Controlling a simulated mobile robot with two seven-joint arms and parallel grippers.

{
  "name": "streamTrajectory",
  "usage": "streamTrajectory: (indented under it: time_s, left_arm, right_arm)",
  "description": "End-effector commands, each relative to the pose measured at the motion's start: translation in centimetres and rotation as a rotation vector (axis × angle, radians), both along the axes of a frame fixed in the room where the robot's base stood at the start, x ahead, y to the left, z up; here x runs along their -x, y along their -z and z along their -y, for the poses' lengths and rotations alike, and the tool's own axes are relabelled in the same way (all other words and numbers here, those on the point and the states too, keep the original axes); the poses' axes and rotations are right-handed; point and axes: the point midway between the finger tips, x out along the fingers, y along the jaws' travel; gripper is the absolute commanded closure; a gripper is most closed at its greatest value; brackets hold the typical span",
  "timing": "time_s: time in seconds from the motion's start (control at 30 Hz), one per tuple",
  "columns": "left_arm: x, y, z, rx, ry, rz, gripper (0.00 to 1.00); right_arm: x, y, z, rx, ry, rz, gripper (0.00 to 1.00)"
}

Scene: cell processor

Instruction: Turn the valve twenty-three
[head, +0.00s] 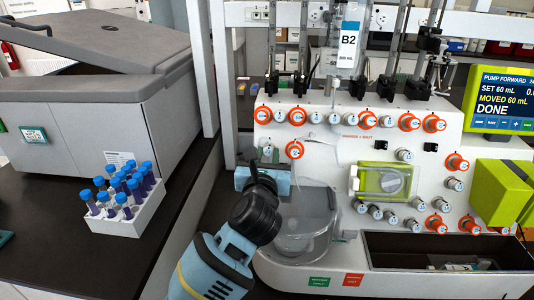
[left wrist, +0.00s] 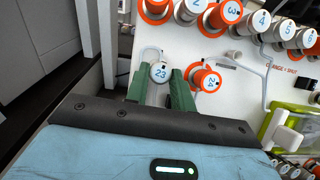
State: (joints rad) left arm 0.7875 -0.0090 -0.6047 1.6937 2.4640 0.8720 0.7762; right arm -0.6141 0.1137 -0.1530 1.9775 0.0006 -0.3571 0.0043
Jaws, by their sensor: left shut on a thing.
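Valve twenty-three (left wrist: 160,72) is a small white knob with a blue-printed 23, without an orange ring, at the left edge of the white valve panel. It also shows in the head view (head: 267,150). My left gripper (left wrist: 162,90) has its two green fingers on either side of the knob and is shut on it. In the head view the left gripper (head: 266,163) reaches up to the panel from below, and its fingers partly hide the knob's lower side. My right gripper is not in view.
Orange-ringed valve 24 (left wrist: 205,79) sits close right of the fingers. A row of numbered valves (head: 353,118) runs above. A clear round vessel (head: 303,225) stands right of my arm. A rack of blue-capped tubes (head: 122,215) and a grey machine (head: 85,110) are at left.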

Motion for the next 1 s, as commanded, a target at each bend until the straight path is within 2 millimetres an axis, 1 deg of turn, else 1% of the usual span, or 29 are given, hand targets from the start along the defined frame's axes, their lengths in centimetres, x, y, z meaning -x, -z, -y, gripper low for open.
streamTrajectory:
  time_s: [0.03,0.13,0.23,0.43,0.6,1.0]
  left_arm:
    - [0.1,-0.9,-0.2,-0.035,0.012,0.006,0.99]
    - [0.1,-1.0,-0.2,-0.106,0.041,0.007,0.99]
    - [0.1,-0.8,-0.3,-0.173,0.07,0.006,0.99]
    - [0.0,-0.3,-0.4,-0.284,0.117,0.001,0.99]
    - [0.0,-0.1,-0.4,-0.344,0.143,-0.001,0.99]
    - [0.0,-0.1,-0.4,-0.38,0.161,-0.001,0.99]
  right_arm:
    - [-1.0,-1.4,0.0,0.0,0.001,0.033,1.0]
    - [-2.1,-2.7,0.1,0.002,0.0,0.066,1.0]
    - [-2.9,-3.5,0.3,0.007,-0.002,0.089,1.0]
    - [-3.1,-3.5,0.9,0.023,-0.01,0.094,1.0]
    - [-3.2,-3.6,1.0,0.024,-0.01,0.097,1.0]
    - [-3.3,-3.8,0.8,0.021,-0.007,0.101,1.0]
